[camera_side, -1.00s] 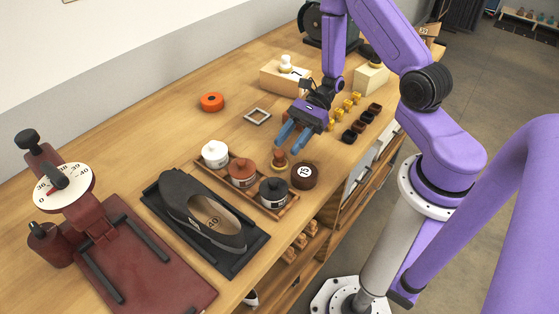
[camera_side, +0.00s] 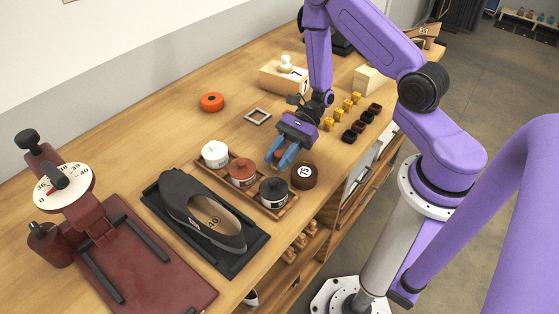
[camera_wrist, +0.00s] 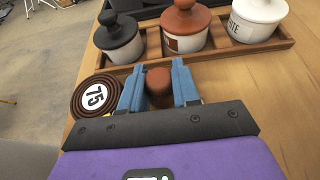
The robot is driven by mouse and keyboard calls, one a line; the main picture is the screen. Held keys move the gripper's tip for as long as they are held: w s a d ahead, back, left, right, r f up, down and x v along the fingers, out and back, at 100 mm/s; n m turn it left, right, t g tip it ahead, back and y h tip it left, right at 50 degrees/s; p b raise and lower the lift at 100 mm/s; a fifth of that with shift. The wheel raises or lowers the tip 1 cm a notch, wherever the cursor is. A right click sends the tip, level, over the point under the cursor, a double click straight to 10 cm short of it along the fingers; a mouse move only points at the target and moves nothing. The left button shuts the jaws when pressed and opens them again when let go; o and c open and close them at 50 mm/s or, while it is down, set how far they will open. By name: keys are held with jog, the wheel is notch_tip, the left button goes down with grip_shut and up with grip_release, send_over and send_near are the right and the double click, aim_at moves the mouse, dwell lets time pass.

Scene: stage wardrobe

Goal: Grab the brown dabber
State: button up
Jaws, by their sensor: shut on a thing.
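The brown dabber (camera_wrist: 159,84) stands between the two blue fingers of my gripper (camera_wrist: 158,82) in the wrist view, its rounded brown top showing. My gripper (camera_side: 281,160) is shut on it, low over the bench, just behind the wooden tray. In the side view the fingers hide most or all of the dabber. Whether its base touches the bench cannot be told.
The wooden tray (camera_side: 287,208) holds a white jar (camera_side: 215,154), a brown-lidded jar (camera_side: 242,172) and a black-lidded jar (camera_side: 273,192). A dark brown coil marked with a number (camera_side: 304,176) lies close beside my gripper. A black shoe (camera_side: 200,208) lies in front of the tray.

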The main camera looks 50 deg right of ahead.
aim_at(279, 153)
jog(key=shift+r, duration=0.1)
jog(key=shift+w+r, duration=0.1)
jog(key=shift+r, duration=4.8)
